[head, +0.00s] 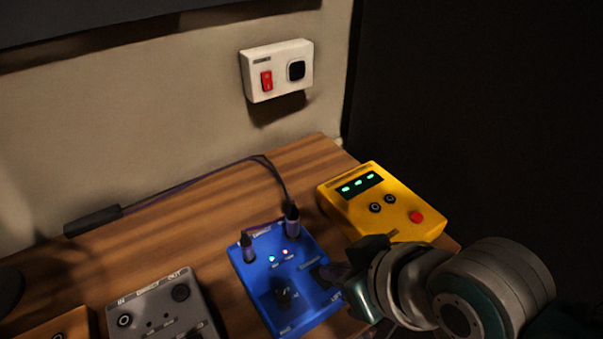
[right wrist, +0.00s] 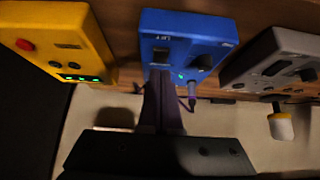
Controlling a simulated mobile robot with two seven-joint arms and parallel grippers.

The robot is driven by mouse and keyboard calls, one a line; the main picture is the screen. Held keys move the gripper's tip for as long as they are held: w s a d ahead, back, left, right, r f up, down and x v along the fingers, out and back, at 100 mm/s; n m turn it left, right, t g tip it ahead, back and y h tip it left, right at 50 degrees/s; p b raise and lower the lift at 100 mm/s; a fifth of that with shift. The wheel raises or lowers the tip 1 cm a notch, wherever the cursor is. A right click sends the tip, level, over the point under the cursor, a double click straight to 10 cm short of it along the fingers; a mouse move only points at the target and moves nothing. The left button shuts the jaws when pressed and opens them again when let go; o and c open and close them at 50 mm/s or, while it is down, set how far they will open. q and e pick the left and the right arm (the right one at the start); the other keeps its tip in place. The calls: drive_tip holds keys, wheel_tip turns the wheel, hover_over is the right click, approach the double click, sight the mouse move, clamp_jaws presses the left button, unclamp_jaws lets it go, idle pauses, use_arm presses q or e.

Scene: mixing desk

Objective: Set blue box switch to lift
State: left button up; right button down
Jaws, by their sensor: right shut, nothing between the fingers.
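The blue box (head: 262,262) lies on the wooden desk with two plugs in its far edge, a dark knob and two small lit lights, one green and one pinkish. In the right wrist view the blue box (right wrist: 185,22) shows a dark switch slot (right wrist: 160,56) beside a label that reads LIFT. My right gripper (head: 332,272) reaches in from the right, its fingers shut and empty. In the right wrist view its fingertips (right wrist: 159,76) are right at the slot; whether they touch it I cannot tell. The fingers hide part of the switch, so its position is unclear. My left gripper is not in view.
A yellow box (head: 383,205) with a green-lit display and red button stands close behind my right gripper. A grey box (head: 155,305) lies left of the blue one. A cable (head: 210,178) runs across the desk behind. A white wall unit (head: 278,70) has a red switch.

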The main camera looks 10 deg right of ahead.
drive_tip(key=shift+s+f, duration=0.1)
drive_tip(key=shift+f, duration=0.8)
drive_tip(key=shift+s+d+f, duration=0.1)
drive_tip(key=shift+s+f, duration=0.05)
drive_tip(key=shift+f, duration=0.3)
drive_tip(key=shift+r, duration=0.1)
drive_tip(key=shift+r+p, duration=0.75)
drive_tip(key=shift+p, duration=0.1)
drive_tip(key=shift+r, duration=0.1)
